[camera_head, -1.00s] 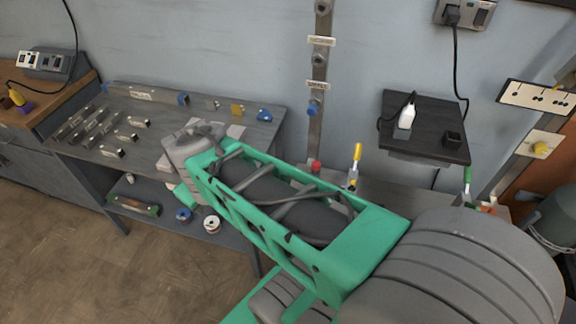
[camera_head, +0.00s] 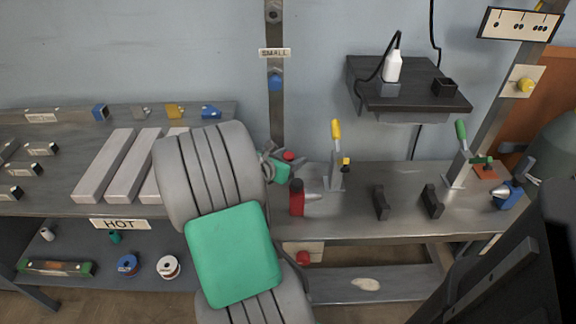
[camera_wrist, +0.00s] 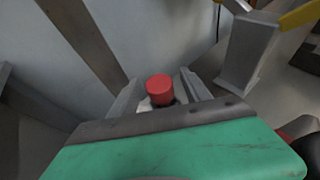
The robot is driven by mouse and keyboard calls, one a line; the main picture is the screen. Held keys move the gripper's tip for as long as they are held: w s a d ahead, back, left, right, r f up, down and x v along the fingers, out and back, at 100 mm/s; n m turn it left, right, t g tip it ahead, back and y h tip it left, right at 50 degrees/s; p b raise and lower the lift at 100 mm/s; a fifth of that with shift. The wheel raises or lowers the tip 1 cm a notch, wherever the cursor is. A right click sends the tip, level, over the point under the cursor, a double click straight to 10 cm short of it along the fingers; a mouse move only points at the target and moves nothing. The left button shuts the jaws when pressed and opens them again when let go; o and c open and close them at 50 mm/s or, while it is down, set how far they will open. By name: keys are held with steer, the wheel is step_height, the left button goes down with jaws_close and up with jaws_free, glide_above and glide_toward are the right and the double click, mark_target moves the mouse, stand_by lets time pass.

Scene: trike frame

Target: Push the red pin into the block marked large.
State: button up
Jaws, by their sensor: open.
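A red round-topped piece, which looks like the red pin (camera_wrist: 160,88), stands between the fingers of my gripper (camera_wrist: 162,84) in the wrist view. My gripper is open, with a grey finger on each side of it; contact cannot be told. Something pale and dark shows below the red top, but its lower part is hidden by my gripper. In the head view a red top (camera_head: 289,156) shows beside my gripper (camera_head: 279,167), which is mostly hidden behind my arm. No block with a readable "large" mark is in view.
A post with a SMALL label (camera_head: 274,53) and a blue knob (camera_head: 275,82) rises behind. A red fixture (camera_head: 297,200), a yellow-handled clamp (camera_head: 336,150), dark brackets (camera_head: 381,203) and a green-handled clamp (camera_head: 460,150) stand on the bench to the right. A black shelf (camera_head: 425,98) hangs above.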

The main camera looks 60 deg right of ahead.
steer(key=shift+x, duration=1.2)
steer(key=shift+c, duration=0.5)
jaws_close()
